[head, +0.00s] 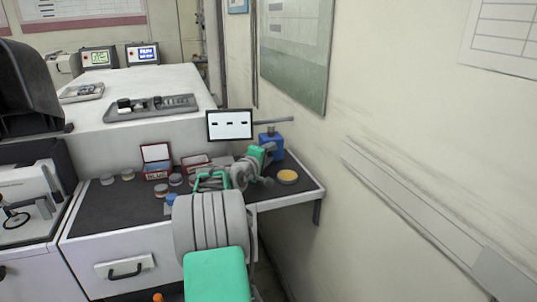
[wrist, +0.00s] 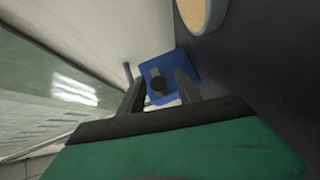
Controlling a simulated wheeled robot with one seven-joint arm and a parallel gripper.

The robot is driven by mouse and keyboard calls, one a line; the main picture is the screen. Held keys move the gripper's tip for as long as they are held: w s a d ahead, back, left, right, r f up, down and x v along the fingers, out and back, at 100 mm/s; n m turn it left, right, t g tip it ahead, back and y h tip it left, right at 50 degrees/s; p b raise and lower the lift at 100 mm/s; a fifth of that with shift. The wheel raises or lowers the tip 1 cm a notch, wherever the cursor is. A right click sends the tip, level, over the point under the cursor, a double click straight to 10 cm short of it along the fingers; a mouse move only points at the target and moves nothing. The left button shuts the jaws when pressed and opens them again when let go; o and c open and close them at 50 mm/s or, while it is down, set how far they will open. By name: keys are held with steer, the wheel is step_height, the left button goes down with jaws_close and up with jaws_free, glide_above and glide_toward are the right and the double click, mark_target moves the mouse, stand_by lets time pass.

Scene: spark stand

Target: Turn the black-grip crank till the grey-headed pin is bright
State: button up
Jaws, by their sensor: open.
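A blue block-shaped stand (head: 277,148) sits at the back right of the dark bench top, near the wall. In the wrist view the blue stand (wrist: 181,67) lies straight ahead, with a round black grip (wrist: 158,84) on a grey part, probably the crank. My gripper (wrist: 160,80) is open, its two fingers on either side of the black grip in this view. I cannot tell whether they touch it. In the head view my gripper (head: 267,149) is at the stand's front left and hides part of it. I cannot make out a grey-headed pin or its brightness.
A small screen (head: 229,125) with dark marks stands left of the stand. A round yellow-topped dish (head: 287,176) is close to the right. An open red box (head: 156,160) and several small jars stand left. The wall (head: 390,120) bounds the right side.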

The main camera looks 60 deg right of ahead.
steer(key=shift+c, duration=0.3)
jaws_close()
steer(key=shift+r, duration=0.1)
stand_by(0.4)
